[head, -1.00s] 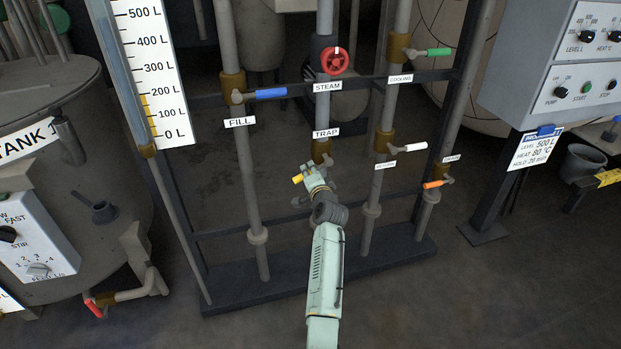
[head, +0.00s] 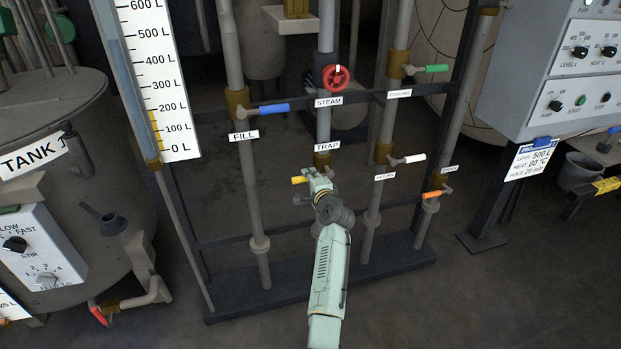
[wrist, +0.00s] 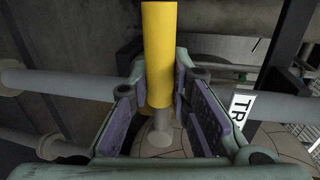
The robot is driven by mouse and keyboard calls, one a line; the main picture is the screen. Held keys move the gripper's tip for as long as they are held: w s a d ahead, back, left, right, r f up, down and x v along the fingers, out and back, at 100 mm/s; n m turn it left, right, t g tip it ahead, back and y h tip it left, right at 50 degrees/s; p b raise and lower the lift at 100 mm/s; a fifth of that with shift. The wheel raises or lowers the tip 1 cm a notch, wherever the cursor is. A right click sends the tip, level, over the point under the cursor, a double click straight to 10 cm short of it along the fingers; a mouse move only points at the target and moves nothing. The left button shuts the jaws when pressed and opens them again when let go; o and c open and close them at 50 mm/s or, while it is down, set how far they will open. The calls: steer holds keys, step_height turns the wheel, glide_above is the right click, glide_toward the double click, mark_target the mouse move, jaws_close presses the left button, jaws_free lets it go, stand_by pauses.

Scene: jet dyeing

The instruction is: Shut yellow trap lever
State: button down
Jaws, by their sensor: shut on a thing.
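The yellow trap lever (head: 299,180) sticks out to the left of my gripper in the head view, lying about level below the TRAP label (head: 327,147). Its yellow handle (wrist: 157,50) runs between the finger pads in the wrist view, with a grey stem beyond its end. My gripper (head: 319,178) is shut on the handle. The gripper and wrist hide most of the lever's joint with the pipe in the head view. Part of the TRAP label (wrist: 242,108) shows at the right in the wrist view.
Close by are the blue FILL lever (head: 274,109), red STEAM wheel (head: 336,77), white lever (head: 414,158), orange lever (head: 433,194) and green COOLING lever (head: 437,68). A dark crossbar (head: 285,232) runs behind my wrist. Tank 1 (head: 95,185) stands left.

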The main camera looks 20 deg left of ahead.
steer(key=shift+r, duration=0.3)
steer(key=c, duration=1.8)
jaws_free()
steer(key=shift+a, duration=0.1)
steer(key=o, duration=0.3)
steer(key=shift+f, duration=0.2)
steer(key=shift+o, duration=0.2)
steer(key=v, duration=1.2)
